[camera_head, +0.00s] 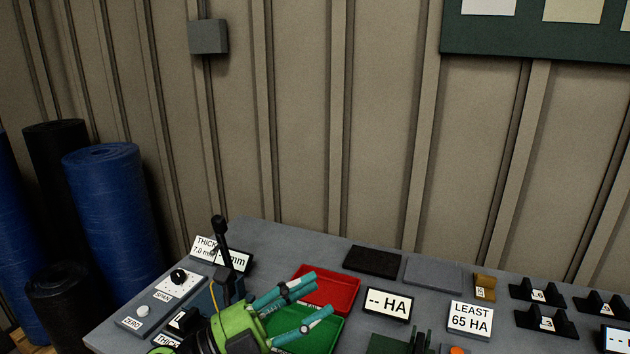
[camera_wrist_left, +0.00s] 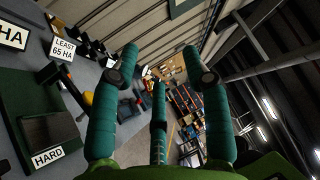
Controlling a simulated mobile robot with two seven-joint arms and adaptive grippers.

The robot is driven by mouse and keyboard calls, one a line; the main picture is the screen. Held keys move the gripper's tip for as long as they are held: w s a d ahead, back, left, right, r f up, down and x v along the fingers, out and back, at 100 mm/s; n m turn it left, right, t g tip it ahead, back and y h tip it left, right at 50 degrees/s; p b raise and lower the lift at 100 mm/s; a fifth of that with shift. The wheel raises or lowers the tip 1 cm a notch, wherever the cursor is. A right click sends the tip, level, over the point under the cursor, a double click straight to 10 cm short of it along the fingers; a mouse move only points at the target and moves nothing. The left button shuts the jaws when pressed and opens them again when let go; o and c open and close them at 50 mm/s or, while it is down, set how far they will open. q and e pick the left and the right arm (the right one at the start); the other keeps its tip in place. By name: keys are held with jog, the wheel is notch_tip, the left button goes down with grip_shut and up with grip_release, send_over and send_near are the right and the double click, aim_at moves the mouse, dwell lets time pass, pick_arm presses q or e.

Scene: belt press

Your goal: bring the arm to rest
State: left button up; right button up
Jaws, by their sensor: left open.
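My left gripper (camera_head: 292,304) shows at the bottom of the head view, green with teal padded fingers. It is over the grey bench (camera_head: 125,333), in front of a red tray (camera_head: 334,287) and a green tray (camera_head: 327,335). Its fingers also show in the left wrist view (camera_wrist_left: 158,95), spread apart with nothing between them. Past them I see the open hall. I cannot tell from the head view how far above the bench the gripper is. My right gripper is not in either view.
A thickness gauge with a black lever (camera_head: 221,241) stands just left of the gripper. A "-- HA" sign (camera_head: 388,303) and a "LEAST 65 HA" sign (camera_head: 469,319) stand to the right. Black notched holders (camera_head: 546,322) are farther right. Blue rolls (camera_head: 113,220) stand left of the bench.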

pick_arm(q)
jog(key=w+a+f+n+t+y, duration=0.2)
jog(key=a+n+t+y, duration=0.35)
jog(key=n, duration=0.35)
jog(key=w+a+f+n+t+y, duration=0.1)
jog(key=w+a+n+t+y, duration=0.1)
jog(key=a+n+t+y, duration=0.55)
jog(key=s+a+f+n+g+y, duration=0.3)
jog(key=f+n+g+y, duration=0.15)
jog(key=f, duration=0.35)
jog(key=s+a+f+n+g+y, duration=0.2)
jog(key=f+n+g+y, duration=0.1)
jog(key=f+n, duration=0.3)
jog(key=s+f+n+g+h, duration=0.1)
jog(key=s+f+g, duration=0.6)
jog(key=s, duration=0.4)
jog(key=s+f+n+g, duration=0.1)
jog(key=s+f+g, duration=0.3)
jog(key=s+f, duration=0.55)
notch_tip(320, 180, down, 22)
jog(key=s+g, duration=0.1)
jog(key=s, duration=0.2)
jog(key=s+a+f+g, duration=0.1)
jog(key=s+a+f, duration=0.2)
jog(key=s+f, duration=1.1)
jog(key=shift+s+m, duration=0.3)
jog(key=shift+s, duration=0.45)
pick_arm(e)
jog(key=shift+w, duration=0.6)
